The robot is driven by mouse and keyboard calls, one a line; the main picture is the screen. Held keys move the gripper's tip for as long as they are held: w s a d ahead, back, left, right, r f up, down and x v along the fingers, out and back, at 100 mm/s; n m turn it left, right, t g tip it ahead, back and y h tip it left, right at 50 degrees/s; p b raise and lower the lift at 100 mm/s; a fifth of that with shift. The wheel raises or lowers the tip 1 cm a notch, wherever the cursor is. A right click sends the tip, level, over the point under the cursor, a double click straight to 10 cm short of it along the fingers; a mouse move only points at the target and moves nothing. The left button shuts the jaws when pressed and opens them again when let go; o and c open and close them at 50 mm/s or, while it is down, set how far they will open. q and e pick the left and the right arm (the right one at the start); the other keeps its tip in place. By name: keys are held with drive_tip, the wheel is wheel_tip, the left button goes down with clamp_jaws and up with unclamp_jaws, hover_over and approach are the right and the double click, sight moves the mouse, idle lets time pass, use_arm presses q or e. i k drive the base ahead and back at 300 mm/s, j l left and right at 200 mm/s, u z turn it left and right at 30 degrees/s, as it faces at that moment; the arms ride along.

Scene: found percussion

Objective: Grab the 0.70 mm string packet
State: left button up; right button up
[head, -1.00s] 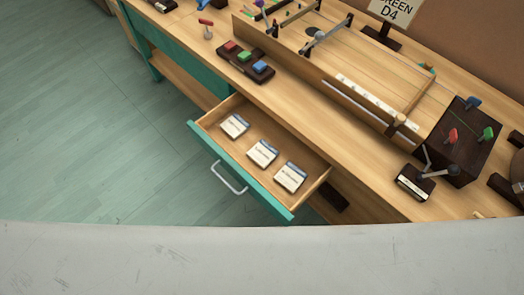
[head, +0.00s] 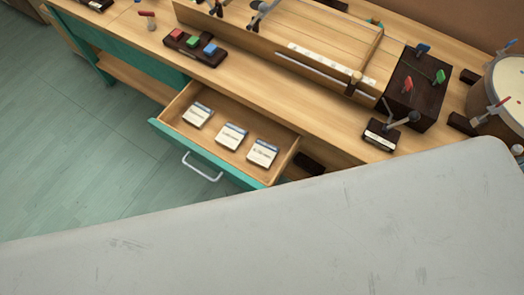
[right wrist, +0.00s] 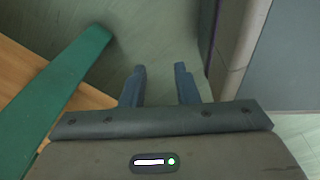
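Three small string packets lie in a row in the open drawer (head: 170,112) in the head view: a left packet (head: 197,115), a middle packet (head: 231,136) and a right packet (head: 262,153). Each has a pale label and a blue top edge. The print is too small to read, so I cannot tell which is 0.70 mm. My right gripper (right wrist: 160,70) is open and empty in the right wrist view, above the floor, with a green edge and wood to its left. My left gripper is not in view.
The drawer has a teal front with a metal handle (head: 202,168). The workbench (head: 270,80) above it holds a long stringed wooden frame, a block with coloured buttons (head: 193,44), a dark box (head: 416,90) with coloured pegs and a drum (head: 510,95). Green floor lies open at left.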

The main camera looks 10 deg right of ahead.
sight(263, 153)
drive_tip(key=k+l+z, duration=0.1)
drive_tip(key=k+l, duration=0.4)
drive_tip(key=k, duration=0.2)
drive_tip(key=k+l+z, duration=0.15)
drive_tip(key=k+l, duration=0.4)
drive_tip(key=k, duration=0.1)
